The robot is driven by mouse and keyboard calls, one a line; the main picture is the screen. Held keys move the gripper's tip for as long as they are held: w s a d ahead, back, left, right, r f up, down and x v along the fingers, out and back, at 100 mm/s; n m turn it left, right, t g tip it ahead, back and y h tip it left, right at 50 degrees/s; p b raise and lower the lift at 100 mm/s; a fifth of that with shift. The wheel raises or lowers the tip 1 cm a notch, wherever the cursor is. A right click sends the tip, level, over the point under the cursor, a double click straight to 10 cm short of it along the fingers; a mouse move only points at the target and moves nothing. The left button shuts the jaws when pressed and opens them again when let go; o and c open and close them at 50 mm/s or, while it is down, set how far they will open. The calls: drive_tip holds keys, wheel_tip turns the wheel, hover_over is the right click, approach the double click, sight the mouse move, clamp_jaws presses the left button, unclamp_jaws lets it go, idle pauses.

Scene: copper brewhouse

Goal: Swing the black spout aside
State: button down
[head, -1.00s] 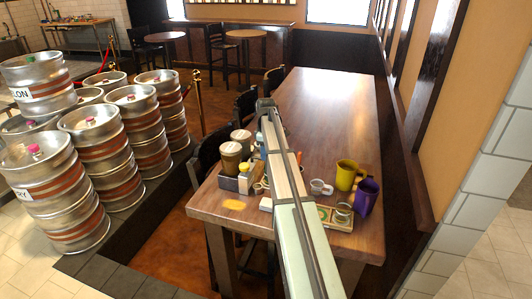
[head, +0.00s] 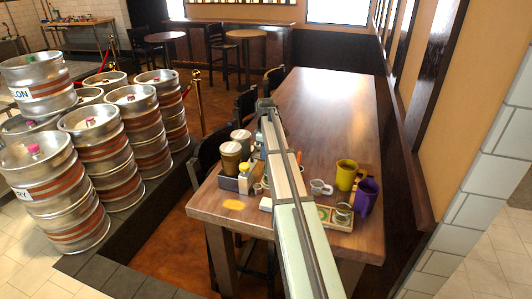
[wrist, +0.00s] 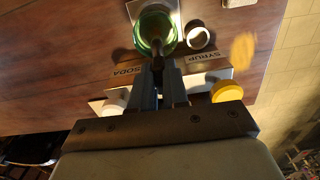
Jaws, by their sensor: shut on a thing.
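The black spout (wrist: 157,62) is a dark, narrow piece in the wrist view, at the mouth of a green glass bottle (wrist: 144,22) seen from above. My gripper (wrist: 160,72) is shut on the spout, with its two grey fingers close together around it. The fingers hide part of the spout, so its exact direction is hard to tell. In the head view my own arm hides the gripper and the spout.
Labels reading SODA (wrist: 130,71) and SYRUP (wrist: 204,55) lie beside the bottle. The table's far part (head: 320,100) is clear.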

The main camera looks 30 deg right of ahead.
drive_tip(key=shift+s+a+m, duration=0.25)
drive_tip(key=shift+a+m, duration=0.65)
drive_tip(key=shift+m, duration=0.85)
drive_tip(key=shift+s+a+m, duration=0.3)
drive_tip(key=shift+a+m, duration=0.65)
drive_tip(key=shift+m, duration=0.85)
drive_tip(key=shift+s+a+m, duration=0.25)
drive_tip(key=shift+a+m, duration=0.65)
drive_tip(key=shift+m, duration=0.85)
drive_tip(key=c, duration=1.1)
unclamp_jaws()
